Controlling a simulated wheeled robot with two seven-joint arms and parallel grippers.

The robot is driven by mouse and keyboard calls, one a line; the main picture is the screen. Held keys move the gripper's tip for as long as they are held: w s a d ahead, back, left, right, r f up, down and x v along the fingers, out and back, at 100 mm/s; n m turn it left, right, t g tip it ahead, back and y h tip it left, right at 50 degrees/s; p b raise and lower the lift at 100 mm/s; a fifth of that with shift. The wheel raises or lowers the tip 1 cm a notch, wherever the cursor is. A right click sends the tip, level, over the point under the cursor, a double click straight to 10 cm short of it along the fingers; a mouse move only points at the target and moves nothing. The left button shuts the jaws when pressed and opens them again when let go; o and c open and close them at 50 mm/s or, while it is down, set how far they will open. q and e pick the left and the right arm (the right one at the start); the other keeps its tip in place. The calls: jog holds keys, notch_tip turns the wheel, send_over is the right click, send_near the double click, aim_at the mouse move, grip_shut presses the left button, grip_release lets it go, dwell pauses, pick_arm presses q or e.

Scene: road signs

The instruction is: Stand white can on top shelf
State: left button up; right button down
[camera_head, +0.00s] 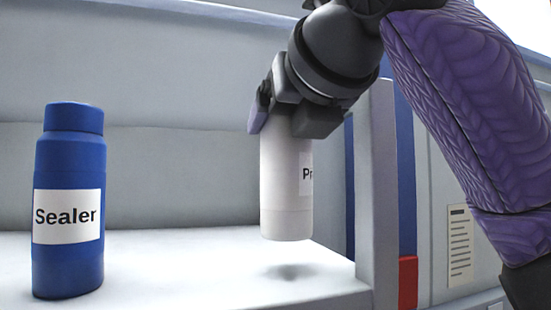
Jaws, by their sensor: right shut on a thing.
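The white can (285,195) hangs upright in my right gripper (293,122), which is shut on its upper end. Part of a label starting with "P" shows on its right side; its top is hidden by the gripper. The can is over the right part of a white shelf (190,280), and a shadow lies on the shelf below it, with a gap between can and shelf. My left gripper is not in view.
A blue bottle labelled "Sealer" (68,265) stands upright on the shelf at the left. An upright post (376,200) bounds the shelf at the right, close to the can. The shelf between bottle and can is clear. A back panel (180,170) stands behind.

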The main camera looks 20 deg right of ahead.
aim_at(296, 144)
jog(key=f, duration=0.3)
jog(key=shift+w, duration=0.35)
jog(key=shift+s+f, duration=0.15)
jog(key=shift+f, duration=0.1)
jog(key=shift+s, duration=0.2)
jog(key=shift+w, duration=0.1)
grip_release()
jog(key=shift+w, duration=0.1)
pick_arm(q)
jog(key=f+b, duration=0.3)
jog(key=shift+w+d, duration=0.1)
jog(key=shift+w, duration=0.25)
pick_arm(e)
jog(key=v, duration=1.2)
jog(key=shift+r, duration=0.1)
